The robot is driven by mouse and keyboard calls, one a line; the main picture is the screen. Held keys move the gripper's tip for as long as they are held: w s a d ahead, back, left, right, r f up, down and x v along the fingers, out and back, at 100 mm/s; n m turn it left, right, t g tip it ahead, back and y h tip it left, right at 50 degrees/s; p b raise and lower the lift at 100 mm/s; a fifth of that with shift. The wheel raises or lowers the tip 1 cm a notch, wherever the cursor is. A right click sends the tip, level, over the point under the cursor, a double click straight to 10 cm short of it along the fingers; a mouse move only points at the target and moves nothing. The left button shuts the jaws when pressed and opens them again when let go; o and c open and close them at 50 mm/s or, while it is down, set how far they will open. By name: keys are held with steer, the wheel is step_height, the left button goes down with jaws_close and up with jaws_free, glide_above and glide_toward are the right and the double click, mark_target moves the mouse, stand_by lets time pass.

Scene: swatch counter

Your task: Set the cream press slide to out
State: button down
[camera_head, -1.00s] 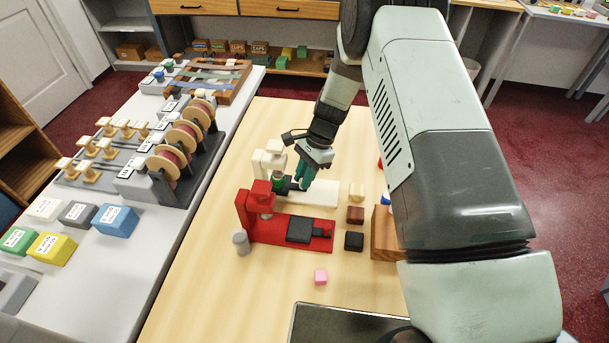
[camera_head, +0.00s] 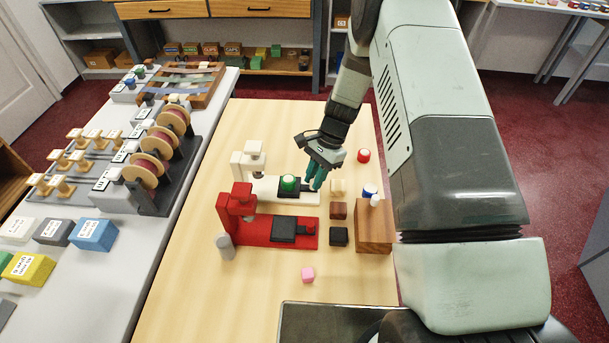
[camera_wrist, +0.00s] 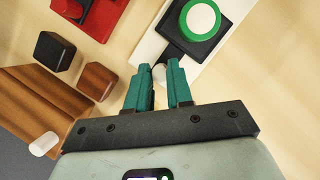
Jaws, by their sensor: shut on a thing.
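The cream press (camera_head: 241,163) stands on the table behind the red press. Its black slide (camera_head: 281,194) lies on the cream base, to the right of the press head, and carries a round green piece with a white top (camera_head: 289,182). My gripper (camera_head: 314,187) is at the slide's right end. In the wrist view the fingertips (camera_wrist: 160,68) close on the slide's small dark handle, which is mostly hidden between them. The black slide (camera_wrist: 178,37) and the green piece (camera_wrist: 201,17) show just beyond the fingers.
The red press (camera_head: 232,206) with its own black slide stands in front. Cream, brown and black blocks (camera_head: 338,236) and a wooden block (camera_head: 373,234) lie to the right.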

steer(key=shift+d, duration=0.35)
steer(key=c, duration=1.4)
jaws_free()
steer(key=o, duration=0.4)
steer(key=shift+a, duration=0.1)
steer(key=v, duration=1.1)
steer(key=shift+f, duration=0.1)
